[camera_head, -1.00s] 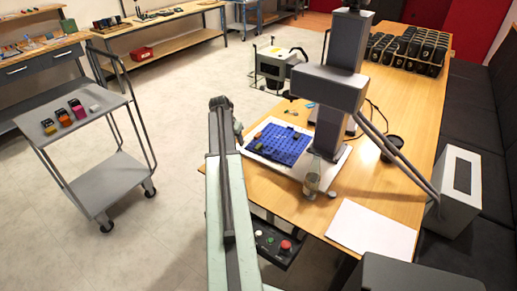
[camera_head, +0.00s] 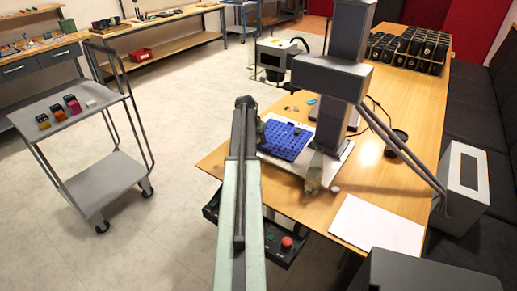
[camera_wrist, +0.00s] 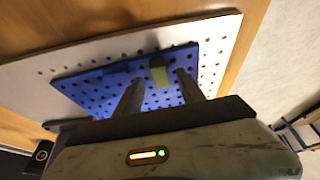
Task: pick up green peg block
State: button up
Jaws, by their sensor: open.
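The green peg block (camera_wrist: 159,73) stands on the blue perforated board (camera_wrist: 96,98) in the wrist view, near the board's far edge. My gripper (camera_wrist: 160,78) is open, with one finger on each side of the block as seen in this view. I see no finger clearly touching it, and the gap in depth is hard to judge. In the head view the blue board (camera_head: 287,144) lies on the table beyond my arm's end; I cannot make out the green block for certain there.
The board rests on a white perforated plate (camera_wrist: 28,73) under the grey laser marker (camera_head: 330,78). A bottle-like object (camera_head: 314,172) stands at the plate's front edge. A grey cart (camera_head: 72,122) with several small coloured blocks stands at left, over open floor.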

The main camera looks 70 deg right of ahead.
aim_at(258, 141)
jog(key=shift+d+f, duration=0.2)
jog(key=shift+f, duration=0.5)
jog(key=shift+r, duration=0.2)
grip_shut()
jog(key=shift+r+p, duration=0.55)
jog(key=shift+p, duration=0.05)
notch_tip(258, 141, up, 3)
jog(key=p, duration=0.3)
jog(key=shift+r, duration=0.1)
jog(key=s+a, duration=0.3)
jog(key=a, duration=0.4)
jog(key=s+a+p, duration=0.1)
jog(key=s+a, duration=0.1)
jog(key=a, duration=0.6)
jog(key=shift+s+r, duration=0.4)
